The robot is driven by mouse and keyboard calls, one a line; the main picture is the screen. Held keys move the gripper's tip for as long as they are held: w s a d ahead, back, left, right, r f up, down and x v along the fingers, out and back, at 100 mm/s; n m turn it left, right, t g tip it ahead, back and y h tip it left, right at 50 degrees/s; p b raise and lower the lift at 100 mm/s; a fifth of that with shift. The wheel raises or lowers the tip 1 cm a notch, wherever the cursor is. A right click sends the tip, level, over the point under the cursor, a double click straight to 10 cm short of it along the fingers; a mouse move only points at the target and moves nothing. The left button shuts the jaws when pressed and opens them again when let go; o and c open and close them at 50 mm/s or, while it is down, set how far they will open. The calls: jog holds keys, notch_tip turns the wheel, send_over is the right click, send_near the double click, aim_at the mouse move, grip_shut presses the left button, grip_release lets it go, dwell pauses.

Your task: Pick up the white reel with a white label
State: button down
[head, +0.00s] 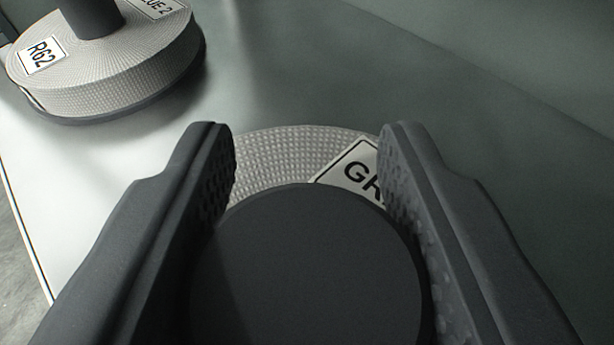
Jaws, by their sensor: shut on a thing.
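A whitish-grey reel of woven webbing (275,152) lies below my gripper (308,165) in the head view. It has a dark round hub (308,270) and a white label (350,172) reading "GR", the rest hidden by the right finger. My gripper's two dark textured fingers stand on either side of the hub and are shut on it. The lower part of the reel is hidden by the hub and fingers.
A second whitish reel (110,75) stands at the upper left on the pale grey surface (90,190), with white labels reading "R62" and "UE 2" and a dark hub. The surface's edge runs down the left side. The upper right is clear.

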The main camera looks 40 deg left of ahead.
jog(key=s+f+p+v, duration=0.1)
jog(key=f+v, duration=0.1)
jog(key=v, duration=0.9)
jog(key=shift+s+d, duration=0.15)
dwell(0.5)
